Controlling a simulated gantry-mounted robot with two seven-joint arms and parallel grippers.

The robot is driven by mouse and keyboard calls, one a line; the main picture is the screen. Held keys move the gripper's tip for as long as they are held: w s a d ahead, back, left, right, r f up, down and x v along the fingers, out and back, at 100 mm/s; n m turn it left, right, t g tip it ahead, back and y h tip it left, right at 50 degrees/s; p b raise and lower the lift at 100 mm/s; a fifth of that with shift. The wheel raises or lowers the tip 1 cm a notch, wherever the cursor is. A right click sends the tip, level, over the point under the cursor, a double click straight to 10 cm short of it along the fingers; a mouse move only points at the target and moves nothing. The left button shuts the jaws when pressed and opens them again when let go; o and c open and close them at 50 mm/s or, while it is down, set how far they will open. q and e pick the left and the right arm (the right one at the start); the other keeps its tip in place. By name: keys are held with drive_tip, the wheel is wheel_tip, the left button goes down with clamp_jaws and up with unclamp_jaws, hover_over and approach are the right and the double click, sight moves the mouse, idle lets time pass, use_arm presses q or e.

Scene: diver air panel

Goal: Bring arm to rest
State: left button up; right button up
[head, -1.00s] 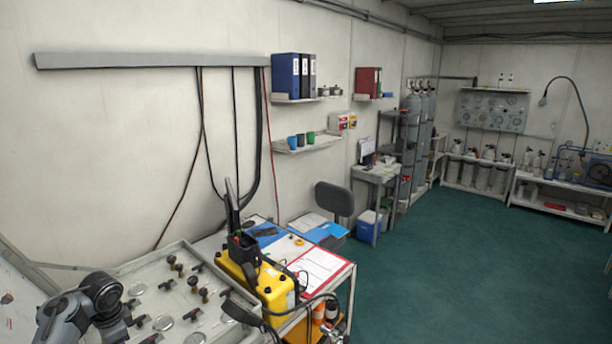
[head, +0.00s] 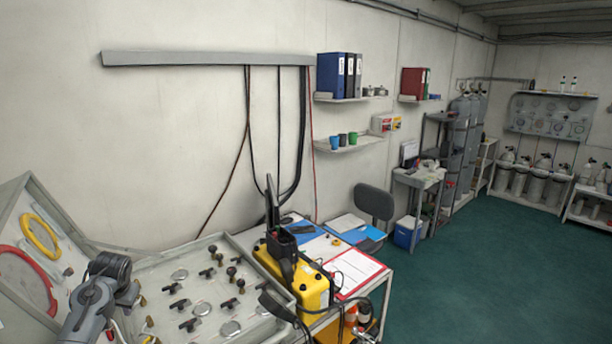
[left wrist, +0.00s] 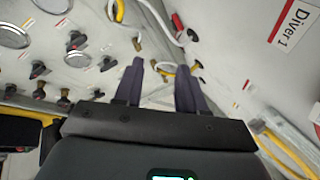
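The diver air panel (head: 255,327) lies at lower left in the head view, with black valve handles, brass knobs and round gauges. In the left wrist view the panel (left wrist: 105,20) fills the upper left. My left arm reaches in at the lower left of the head view, over the panel's left side; its fingers are hard to make out there. In the left wrist view my left gripper (left wrist: 163,75) has its two dark fingers apart, with nothing between them and panel fittings beyond. My right gripper is in neither view.
An upright lid with a yellow hose (head: 40,236) and a red hose (head: 28,280) stands at the left. A yellow case (head: 310,288) stands right of the panel, beside a red-edged clipboard (head: 352,270). Green floor (head: 470,275) is clear at the right.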

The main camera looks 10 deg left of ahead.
use_arm(q)
drive_tip(key=s+d+f, duration=0.3)
drive_tip(key=d+f, duration=0.6)
drive_tip(key=s+d+f+m+h, duration=0.1)
drive_tip(key=s+d+f, duration=0.3)
drive_tip(key=s+d, duration=0.3)
drive_tip(key=s+d+f+m+t+h, duration=0.1)
drive_tip(key=s+d+f+m, duration=0.1)
drive_tip(key=s+d+f, duration=0.35)
drive_tip(key=s+d+f+m+h, duration=0.1)
drive_tip(key=s+d+f, duration=0.1)
drive_tip(key=s+d, duration=0.6)
drive_tip(key=s+d+r+h, duration=0.15)
drive_tip(key=s+d, duration=0.25)
drive_tip(key=s, duration=0.4)
drive_tip(key=s+d+r+h, duration=0.1)
drive_tip(key=s+d+r, duration=0.2)
drive_tip(key=s, duration=0.4)
wheel_tip(320, 180, up, 12)
drive_tip(key=p, duration=1.3)
drive_tip(key=shift+w+r+m, duration=0.2)
drive_tip(key=shift+m, duration=0.1)
drive_tip(key=shift+d+y, duration=0.1)
drive_tip(key=shift+y, duration=0.15)
drive_tip(key=shift+o, duration=0.4)
